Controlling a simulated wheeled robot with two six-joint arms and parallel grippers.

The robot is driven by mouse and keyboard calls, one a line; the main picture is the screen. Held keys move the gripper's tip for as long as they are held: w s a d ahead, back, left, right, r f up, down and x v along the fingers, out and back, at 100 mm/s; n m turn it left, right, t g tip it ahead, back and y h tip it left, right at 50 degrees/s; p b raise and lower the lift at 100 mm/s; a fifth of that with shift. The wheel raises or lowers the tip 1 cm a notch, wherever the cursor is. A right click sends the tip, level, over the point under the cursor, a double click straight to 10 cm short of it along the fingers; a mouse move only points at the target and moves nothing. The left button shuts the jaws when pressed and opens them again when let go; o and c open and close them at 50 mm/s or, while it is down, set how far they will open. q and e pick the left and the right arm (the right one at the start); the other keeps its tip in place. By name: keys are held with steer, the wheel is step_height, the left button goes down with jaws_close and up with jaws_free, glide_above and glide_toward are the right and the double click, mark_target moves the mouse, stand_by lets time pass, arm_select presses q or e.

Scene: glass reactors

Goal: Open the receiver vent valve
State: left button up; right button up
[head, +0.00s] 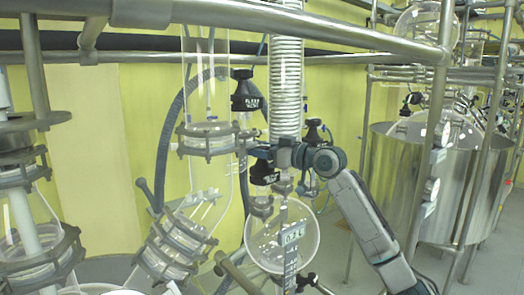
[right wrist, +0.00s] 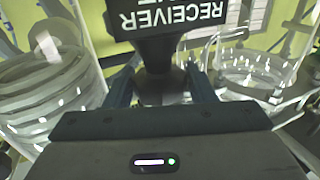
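The receiver vent valve has a black handle (right wrist: 180,18) with white letters, upside down in the right wrist view, reading "RECEIVER" and part of a second word. Its narrower dark neck (right wrist: 160,85) lies between the two fingers of my right gripper (right wrist: 161,88). The fingers are close on both sides of the neck; whether they press on it I cannot tell. In the head view my right gripper (head: 262,153) is at the glass column, with a black handle (head: 264,173) just below it, partly hidden. My left gripper is not in view.
A round glass vessel (head: 280,243) is below. Steel rails cross the top, and a large steel tank (head: 385,180) stands at right.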

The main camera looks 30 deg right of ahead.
steer(key=shift+o, duration=0.6)
steer(key=shift+h, duration=0.3)
steer(key=m+t+h, duration=0.1)
steer(key=m+h, duration=0.1)
steer(key=h, duration=0.1)
steer(key=shift+a+m+h, duration=0.1)
steer(key=shift+m+h, duration=0.3)
steer(key=m+h, duration=0.2)
steer(key=h, duration=0.2)
steer(key=m+h, duration=0.3)
steer(key=h, duration=0.1)
steer(key=shift+m+g, duration=0.3)
